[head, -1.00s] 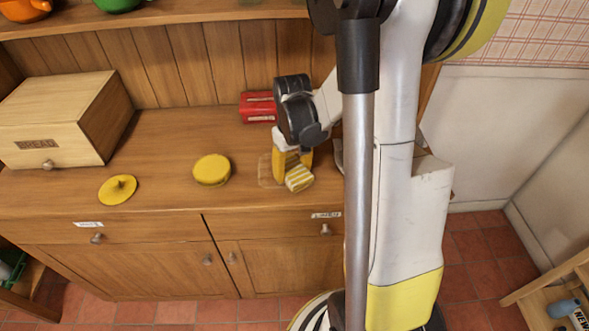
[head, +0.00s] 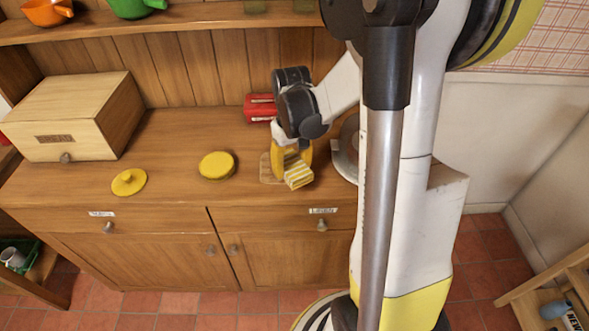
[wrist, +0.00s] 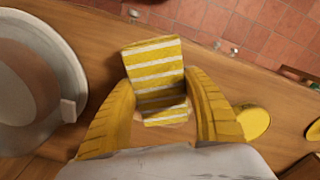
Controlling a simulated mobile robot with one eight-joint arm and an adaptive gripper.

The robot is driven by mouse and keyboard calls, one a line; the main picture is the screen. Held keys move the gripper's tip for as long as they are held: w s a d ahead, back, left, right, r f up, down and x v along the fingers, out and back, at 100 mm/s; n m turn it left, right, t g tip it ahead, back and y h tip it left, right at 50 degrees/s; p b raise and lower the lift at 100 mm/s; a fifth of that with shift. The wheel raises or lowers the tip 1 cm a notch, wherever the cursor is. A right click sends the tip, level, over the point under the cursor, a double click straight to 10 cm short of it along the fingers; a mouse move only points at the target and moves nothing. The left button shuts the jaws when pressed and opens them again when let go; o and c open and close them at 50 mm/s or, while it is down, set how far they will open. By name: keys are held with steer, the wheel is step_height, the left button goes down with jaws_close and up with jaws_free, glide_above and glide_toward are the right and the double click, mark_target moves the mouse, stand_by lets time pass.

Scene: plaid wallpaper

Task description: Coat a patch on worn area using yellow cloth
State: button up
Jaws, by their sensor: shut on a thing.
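A yellow cloth with white stripes (head: 298,176) is held in my gripper (head: 292,158), low over the wooden counter. In the wrist view, the folded striped cloth (wrist: 154,68) sits between the two yellow fingers of my gripper (wrist: 160,100), which are shut on it. A worn patch (head: 267,168) shows on the counter just left of the fingers; the cloth and gripper hide part of it. I cannot tell whether the cloth touches the wood. An open-looking round yellow tin (head: 216,166) stands left of the patch, and a yellow lid with a knob (head: 129,182) lies farther left.
A wooden bread box (head: 75,118) stands at the back left. A red box (head: 260,107) is behind my gripper. A round grey-white object (head: 345,150) stands close to its right, partly behind my arm. Bare counter lies between the tin and the bread box.

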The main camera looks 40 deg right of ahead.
steer(key=shift+r+p, duration=0.8)
steer(key=shift+r, duration=0.6)
